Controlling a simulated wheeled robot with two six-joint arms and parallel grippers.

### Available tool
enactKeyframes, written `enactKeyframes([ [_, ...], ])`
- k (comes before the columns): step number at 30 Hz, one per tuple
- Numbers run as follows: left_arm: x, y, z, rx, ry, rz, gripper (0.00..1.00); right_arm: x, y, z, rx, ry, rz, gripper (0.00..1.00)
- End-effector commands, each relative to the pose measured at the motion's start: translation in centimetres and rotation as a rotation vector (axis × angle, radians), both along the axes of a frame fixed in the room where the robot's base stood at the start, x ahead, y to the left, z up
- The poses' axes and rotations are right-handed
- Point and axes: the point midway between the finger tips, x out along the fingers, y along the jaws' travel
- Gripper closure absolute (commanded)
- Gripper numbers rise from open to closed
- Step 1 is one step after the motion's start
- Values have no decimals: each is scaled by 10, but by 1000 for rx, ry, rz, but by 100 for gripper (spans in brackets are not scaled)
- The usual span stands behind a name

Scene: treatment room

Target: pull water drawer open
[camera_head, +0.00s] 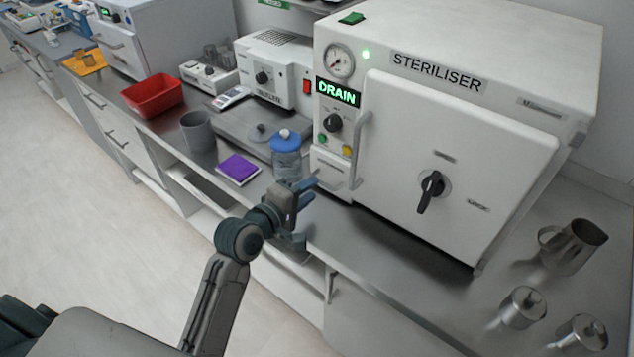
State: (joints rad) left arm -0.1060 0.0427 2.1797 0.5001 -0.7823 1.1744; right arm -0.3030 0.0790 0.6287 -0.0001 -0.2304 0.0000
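The steriliser (470,130) is a large white box on the counter, with a lit green DRAIN display. The small white panel at its lower left, under the knob and buttons, looks like the water drawer (326,163). It has a pale bar handle and appears flush with the front. My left gripper (309,191) is just left of and in front of this panel, over the counter's front edge. Its two blue-grey fingers are apart, point toward the panel and hold nothing I can see. Contact with the handle cannot be told. My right gripper is out of view.
A jar with a blue lid (287,160) stands close behind my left gripper. A purple book (238,168), a grey cup (198,132) and a red bin (152,95) are farther left. A metal jug (572,246) and lidded pots are at right. The counter before the steriliser is clear.

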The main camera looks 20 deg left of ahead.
Motion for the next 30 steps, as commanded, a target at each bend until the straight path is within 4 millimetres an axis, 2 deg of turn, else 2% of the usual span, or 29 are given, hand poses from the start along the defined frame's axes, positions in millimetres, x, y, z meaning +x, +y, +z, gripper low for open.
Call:
enactKeyframes([
  [3,18,-7,-3,-2,0,0,70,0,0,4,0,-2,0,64],
  [7,29,-11,-6,0,0,0,70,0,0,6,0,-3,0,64],
  [18,34,-13,-8,1,1,0,70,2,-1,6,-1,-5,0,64],
  [23,34,-12,-8,1,1,0,100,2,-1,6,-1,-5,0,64],
  [30,33,-12,-8,2,2,0,100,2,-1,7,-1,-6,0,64],
])
